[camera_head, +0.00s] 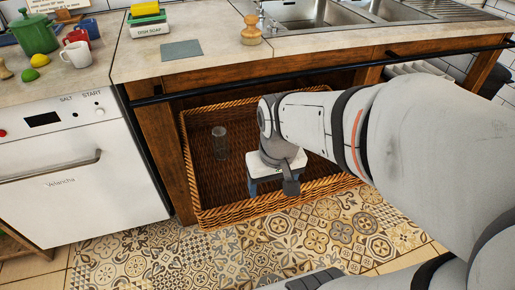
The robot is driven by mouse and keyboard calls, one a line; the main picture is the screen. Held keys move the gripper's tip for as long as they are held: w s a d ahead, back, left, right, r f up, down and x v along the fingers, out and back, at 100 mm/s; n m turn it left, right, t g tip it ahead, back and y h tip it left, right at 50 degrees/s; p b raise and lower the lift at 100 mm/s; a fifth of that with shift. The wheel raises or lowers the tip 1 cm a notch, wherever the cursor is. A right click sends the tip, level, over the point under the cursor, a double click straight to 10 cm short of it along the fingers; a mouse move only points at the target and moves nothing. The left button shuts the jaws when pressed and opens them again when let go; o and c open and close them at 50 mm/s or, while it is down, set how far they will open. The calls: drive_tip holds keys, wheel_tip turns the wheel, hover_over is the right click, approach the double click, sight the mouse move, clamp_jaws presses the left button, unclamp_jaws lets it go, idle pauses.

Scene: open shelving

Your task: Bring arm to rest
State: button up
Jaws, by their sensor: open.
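My arm (400,130) reaches in from the right side of the head view, under the counter edge. My gripper (271,188) is at its end, pointing down inside or just above a wicker basket (240,213). The gripper is open, and I see nothing between its fingers. A clear glass (220,143) stands upright in the basket, to the left of the gripper and apart from it. The arm and gripper hide the right part of the basket.
The wooden counter (200,72) with a dark rail (230,80) overhangs the basket. A white dishwasher (80,165) stands at left. A sink (310,12), dish soap sponges (147,12), mugs (77,53) and a green pot (34,35) are on top. The patterned floor (160,255) in front is clear.

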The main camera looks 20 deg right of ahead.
drive_tip(key=shift+s, duration=0.55)
wheel_tip(320, 180, up, 31)
drive_tip(key=t+p, duration=0.1)
drive_tip(key=p, duration=2.7)
drive_tip(key=shift+s, duration=0.15)
drive_tip(key=shift+r, duration=0.1)
drive_tip(key=shift+c, duration=0.3)
